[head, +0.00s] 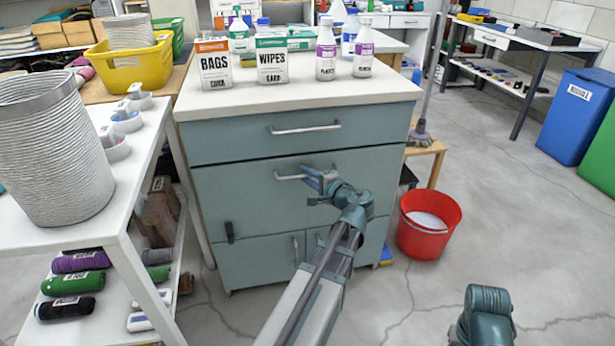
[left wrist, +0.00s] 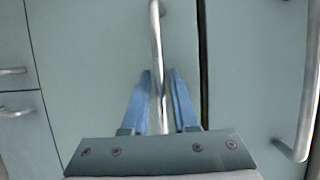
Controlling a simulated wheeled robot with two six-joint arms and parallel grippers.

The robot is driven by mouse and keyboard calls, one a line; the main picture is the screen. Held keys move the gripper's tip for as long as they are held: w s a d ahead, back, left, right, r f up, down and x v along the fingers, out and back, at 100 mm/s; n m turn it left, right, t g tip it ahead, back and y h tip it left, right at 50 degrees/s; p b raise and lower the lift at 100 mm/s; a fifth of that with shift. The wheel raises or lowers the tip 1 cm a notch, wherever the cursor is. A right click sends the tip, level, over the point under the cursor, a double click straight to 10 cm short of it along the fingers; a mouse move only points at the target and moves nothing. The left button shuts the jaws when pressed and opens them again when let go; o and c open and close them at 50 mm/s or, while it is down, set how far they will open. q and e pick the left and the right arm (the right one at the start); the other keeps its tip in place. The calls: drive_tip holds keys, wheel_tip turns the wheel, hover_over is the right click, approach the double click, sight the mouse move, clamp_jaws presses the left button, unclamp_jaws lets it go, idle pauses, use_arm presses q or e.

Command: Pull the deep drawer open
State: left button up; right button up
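The deep drawer (head: 250,195) is the tall middle front of a grey-teal cabinet, below a shallow top drawer (head: 240,143). Its front looks flush with the cabinet. Its metal bar handle (head: 288,177) is partly hidden by my left gripper (head: 322,180). In the left wrist view the handle (left wrist: 156,40) runs between the two blue fingers of my left gripper (left wrist: 160,75). One finger is on each side of the bar, with narrow gaps showing, so the fingers look open around it. Of my right arm only a rounded link shows at lower right; its fingers are out of view.
Bottles and boxes stand on the cabinet top (head: 290,95). Two lower doors (head: 260,262) lie beneath the drawer. A white rack (head: 140,170) stands close on the left. A red bucket (head: 428,240) stands right of the cabinet. The floor (head: 400,300) in front is clear.

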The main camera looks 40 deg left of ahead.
use_arm(q)
clamp_jaws()
idle(1.3)
